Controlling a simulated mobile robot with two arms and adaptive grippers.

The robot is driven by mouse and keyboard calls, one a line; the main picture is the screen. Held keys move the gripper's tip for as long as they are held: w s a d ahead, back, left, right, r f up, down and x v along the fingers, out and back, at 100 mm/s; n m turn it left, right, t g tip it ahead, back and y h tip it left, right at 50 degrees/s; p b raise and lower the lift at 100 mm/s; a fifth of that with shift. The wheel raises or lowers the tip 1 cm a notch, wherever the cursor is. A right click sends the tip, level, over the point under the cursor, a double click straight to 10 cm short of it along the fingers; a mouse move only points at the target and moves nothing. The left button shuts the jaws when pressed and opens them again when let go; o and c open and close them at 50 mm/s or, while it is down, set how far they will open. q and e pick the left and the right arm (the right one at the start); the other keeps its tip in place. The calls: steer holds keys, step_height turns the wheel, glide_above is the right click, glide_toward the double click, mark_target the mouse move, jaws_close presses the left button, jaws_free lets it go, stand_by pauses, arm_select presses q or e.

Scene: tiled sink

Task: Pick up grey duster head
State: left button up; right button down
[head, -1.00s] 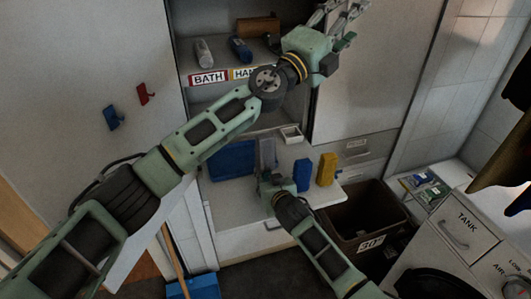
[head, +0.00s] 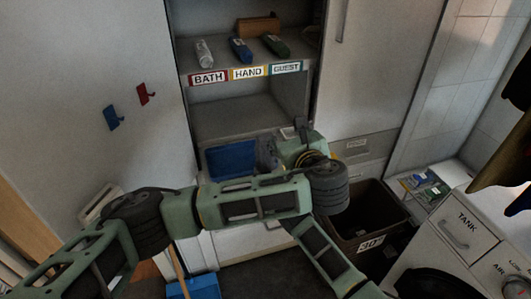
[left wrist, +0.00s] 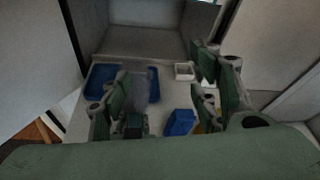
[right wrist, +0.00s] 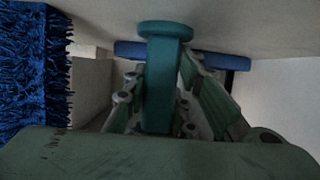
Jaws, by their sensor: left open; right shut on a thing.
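The grey duster head (left wrist: 145,92) shows upright beside the blue tray in the left wrist view. In the head view only a grey sliver (head: 266,153) of it shows beside my left gripper. My left gripper (left wrist: 162,75) is open above the counter, its fingers spread around empty air; in the head view (head: 300,135) it covers much of the counter. My right gripper (right wrist: 158,85) is shut on a teal handle-like piece (right wrist: 160,95) with a flat round top. Whether this piece joins the grey head is hidden.
A blue tray (head: 230,160) lies on the counter (left wrist: 80,128). A blue block (left wrist: 180,122) and a small white dish (left wrist: 184,70) stand near. A blue fringed thing (right wrist: 35,65) hangs close to the right gripper. A brown bin (head: 370,215) stands right. Shelves rise behind.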

mark_target(265, 142)
arm_select(q)
step_height(265, 142, down, 3)
steer(key=s+a+m+g+y, duration=0.1)
steer(key=s+a+m, duration=0.1)
steer(key=s, duration=0.1)
steer(key=x, duration=1.2)
steer(key=shift+s+a+f, duration=0.15)
steer(key=shift+a, duration=0.1)
steer(key=c, duration=1.2)
step_height(265, 142, up, 10)
steer(key=shift+r, duration=0.1)
steer(key=shift+c, duration=0.2)
arm_select(e)
steer(key=c, duration=1.4)
jaws_free()
